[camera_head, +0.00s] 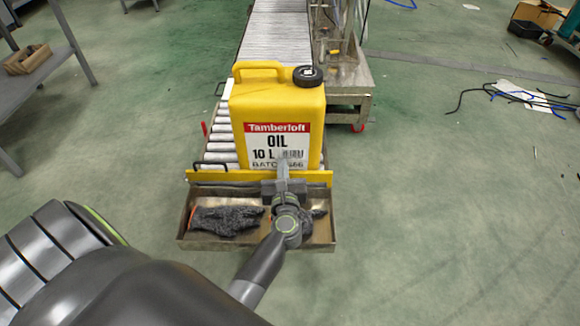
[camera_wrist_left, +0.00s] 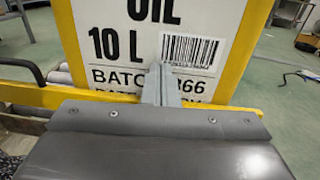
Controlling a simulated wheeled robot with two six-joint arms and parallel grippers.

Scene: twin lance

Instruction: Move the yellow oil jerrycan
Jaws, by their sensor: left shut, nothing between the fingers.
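The yellow oil jerrycan (camera_head: 277,108) stands upright at the near end of a roller conveyor in the head view. It has a yellow top handle, a black cap at the right and a white label with a red band. My left gripper (camera_head: 283,160) is shut and empty in front of the label's lower part. In the left wrist view its closed fingers (camera_wrist_left: 161,85) cover part of the label of the jerrycan (camera_wrist_left: 77,45), near the barcode. I cannot tell whether the fingertips touch it. My right gripper is not in view.
A yellow bar (camera_head: 215,176) crosses the end of the roller conveyor (camera_head: 275,35). Below it a metal tray (camera_head: 258,246) holds dark gloves (camera_head: 227,219). A metal cart (camera_head: 346,85) stands right of the conveyor. Cables (camera_head: 520,95) lie on the floor at the right.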

